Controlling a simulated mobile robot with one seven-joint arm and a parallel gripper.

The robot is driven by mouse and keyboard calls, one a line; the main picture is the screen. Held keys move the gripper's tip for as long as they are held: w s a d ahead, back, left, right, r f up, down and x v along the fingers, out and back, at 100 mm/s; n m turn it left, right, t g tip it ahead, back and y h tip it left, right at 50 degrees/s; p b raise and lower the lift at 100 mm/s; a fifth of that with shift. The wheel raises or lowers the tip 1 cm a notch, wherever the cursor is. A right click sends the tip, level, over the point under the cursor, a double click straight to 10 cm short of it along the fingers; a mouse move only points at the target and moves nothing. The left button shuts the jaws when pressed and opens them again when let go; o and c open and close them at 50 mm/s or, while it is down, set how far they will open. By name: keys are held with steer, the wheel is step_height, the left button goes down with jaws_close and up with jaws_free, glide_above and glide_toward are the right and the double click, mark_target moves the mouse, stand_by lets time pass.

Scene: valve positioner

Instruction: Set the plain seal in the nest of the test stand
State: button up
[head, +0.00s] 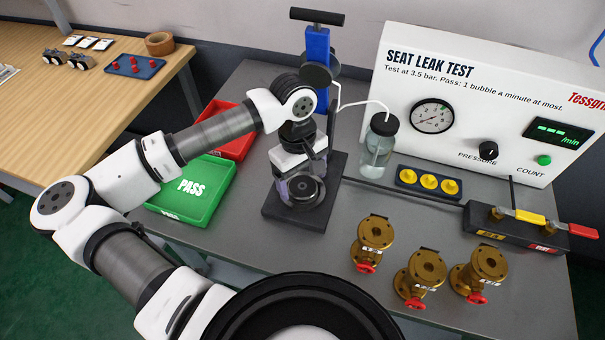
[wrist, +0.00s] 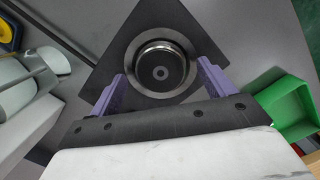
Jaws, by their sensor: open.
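The test stand has a dark base plate (head: 275,207) and a blue upright (head: 318,62) with a black T-handle. Its round nest (wrist: 160,72) shows in the wrist view as a bright metal ring around a dark disc with a small central hole. I cannot tell whether that disc is the plain seal or the nest floor. I see no other piece that is clearly the plain seal. My gripper (wrist: 161,70) is open above the nest, its purple fingers on either side of the ring and nothing between them. In the head view my gripper (head: 304,184) partly covers the nest.
A green PASS tray (head: 190,205) and a red tray (head: 236,147) lie left of the stand. A bubble jar (head: 377,150), a yellow-piece tray (head: 428,198) and a valve manifold (head: 515,232) lie right. Several brass valves (head: 420,278) stand in front. The white leak-test panel (head: 470,90) stands behind.

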mark_target(300, 184)
step_height(300, 184, up, 7)
steer(key=b, duration=0.2)
steer(key=shift+w+a+r, duration=0.15)
steer(key=shift+w+a, duration=0.15)
steer(key=shift+w, duration=0.1)
